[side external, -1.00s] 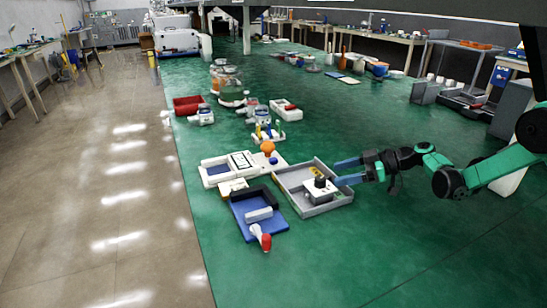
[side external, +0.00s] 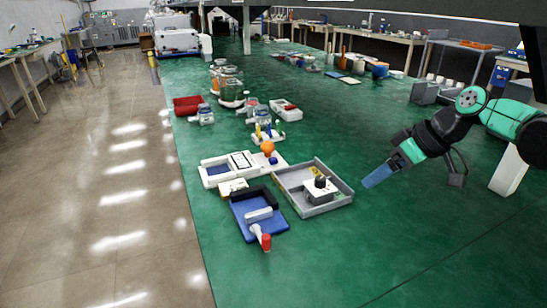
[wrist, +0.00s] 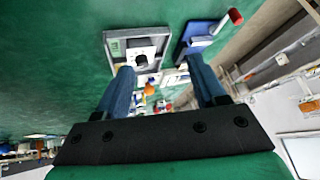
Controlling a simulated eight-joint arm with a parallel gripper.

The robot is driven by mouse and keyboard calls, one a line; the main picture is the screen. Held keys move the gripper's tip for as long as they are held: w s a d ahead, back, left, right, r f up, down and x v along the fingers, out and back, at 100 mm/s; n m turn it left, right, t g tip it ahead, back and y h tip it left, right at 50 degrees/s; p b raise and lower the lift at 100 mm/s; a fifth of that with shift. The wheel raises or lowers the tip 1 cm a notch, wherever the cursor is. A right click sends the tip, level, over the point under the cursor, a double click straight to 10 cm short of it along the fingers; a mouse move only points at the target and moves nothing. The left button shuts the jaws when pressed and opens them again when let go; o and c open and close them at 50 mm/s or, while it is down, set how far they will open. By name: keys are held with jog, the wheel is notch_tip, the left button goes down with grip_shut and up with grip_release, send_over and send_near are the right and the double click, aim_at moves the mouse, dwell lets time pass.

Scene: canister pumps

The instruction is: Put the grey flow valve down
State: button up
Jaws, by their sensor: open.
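A pale grey block with a black knob on top (side external: 320,188), which looks like the flow valve, sits upright inside the grey tray (side external: 335,208). The wrist view also shows the block (wrist: 141,58) inside the tray (wrist: 108,48). My gripper (side external: 372,181) is apart from the tray, off its right side and above the green surface. Its blue fingers (wrist: 160,70) are spread and nothing is between them.
A blue tray (side external: 272,232) with a black and white fixture and a red-ended handle (side external: 266,242) stands left of the grey tray. A white panel unit (side external: 215,172) and an orange ball (side external: 267,147) lie behind.

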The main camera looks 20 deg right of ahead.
jog(key=s+m+t+h, duration=0.1)
jog(key=s+m+h, duration=0.2)
jog(key=s, duration=0.3)
jog(key=shift+s+a+f+t+h, duration=0.15)
jog(key=shift+s+t+h, duration=0.15)
jog(key=shift+s+h, duration=0.1)
dwell(0.7)
